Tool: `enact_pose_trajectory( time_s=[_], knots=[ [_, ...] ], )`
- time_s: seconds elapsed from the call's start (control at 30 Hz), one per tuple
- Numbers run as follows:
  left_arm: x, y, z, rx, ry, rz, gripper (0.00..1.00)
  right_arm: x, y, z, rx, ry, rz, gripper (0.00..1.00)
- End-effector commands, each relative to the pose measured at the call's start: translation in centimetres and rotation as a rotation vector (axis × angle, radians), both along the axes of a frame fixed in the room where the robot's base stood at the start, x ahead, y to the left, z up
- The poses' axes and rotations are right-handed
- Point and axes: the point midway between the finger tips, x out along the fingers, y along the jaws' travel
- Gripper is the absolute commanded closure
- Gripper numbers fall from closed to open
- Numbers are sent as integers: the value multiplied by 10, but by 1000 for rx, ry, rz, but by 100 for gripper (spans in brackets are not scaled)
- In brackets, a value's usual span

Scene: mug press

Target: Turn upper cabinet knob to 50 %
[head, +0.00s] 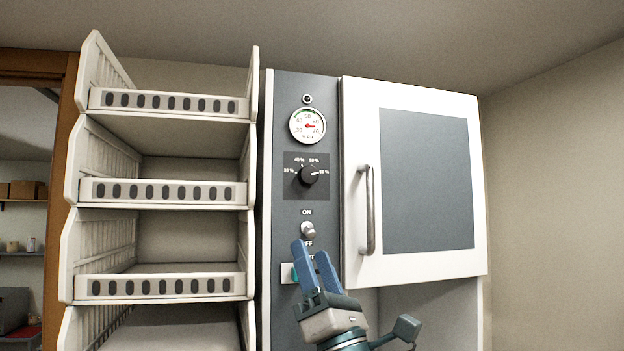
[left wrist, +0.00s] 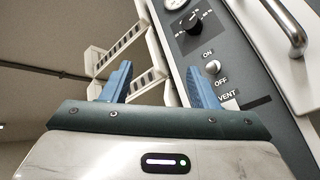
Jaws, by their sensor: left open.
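The black cabinet knob (head: 308,176) sits on a dark square plate on the grey upper control panel. Percent marks from 30 % up surround it, and its pale pointer line appears turned right, towards the rightmost mark. The knob also shows in the left wrist view (left wrist: 194,41), up and right of the fingers. My left gripper (head: 310,250) is open and empty, with blue fingers pointing up. It is below the knob, in front of the lower panel, apart from the knob. It also shows in the left wrist view (left wrist: 160,82). My right gripper is not in view.
A round gauge (head: 307,126) is above the knob. A toggle switch (head: 308,230) marked ON and OFF is between knob and gripper. A white cabinet door (head: 355,130) with a protruding metal handle (head: 369,210) is right. A white shelf rack (head: 160,192) stands left.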

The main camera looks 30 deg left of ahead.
Motion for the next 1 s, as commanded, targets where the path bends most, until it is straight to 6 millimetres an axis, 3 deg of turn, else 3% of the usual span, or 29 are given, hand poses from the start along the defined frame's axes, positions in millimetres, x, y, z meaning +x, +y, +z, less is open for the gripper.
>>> enact_pose_trajectory(
  time_s=[0.03, 0.17, 0.4, 0.67, 1.0],
  knots=[
    [-1, 8, 18, -105, -44, -59, 46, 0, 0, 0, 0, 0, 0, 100],
    [6, 20, 48, -362, -94, -240, 46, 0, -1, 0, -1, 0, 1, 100],
    [22, 4, 88, -631, -60, -535, 46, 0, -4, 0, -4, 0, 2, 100],
    [31, -3, 102, -687, -27, -615, 46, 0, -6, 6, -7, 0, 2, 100],
    [62, 34, 124, -684, -26, -608, 46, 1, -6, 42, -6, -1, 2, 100]
  ],
)
